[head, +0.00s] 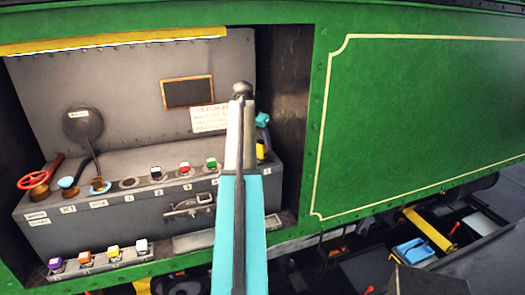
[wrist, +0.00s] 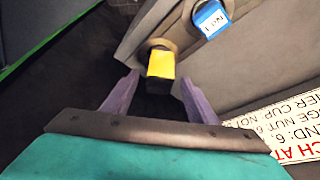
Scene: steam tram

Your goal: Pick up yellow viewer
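The yellow viewer (wrist: 161,64) shows in the wrist view as a small yellow block with a dark lower part, at a round brownish socket on the grey box. In the head view a small yellow patch (head: 261,152) shows at the box's right end, partly hidden by my arm. My gripper (wrist: 158,82) is open, its two purple fingers apart on either side of the yellow viewer. Whether the fingers touch it I cannot tell. In the head view my gripper (head: 264,137) is just above the yellow patch, mostly hidden behind my arm.
A blue-capped piece (wrist: 211,18) sits beside the viewer. A white card with red text (head: 209,118) is close by. The grey box (head: 110,188) carries several coloured caps, a red handwheel (head: 36,180) and a latch (head: 188,205). A dark side wall (head: 290,90) stands to the right.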

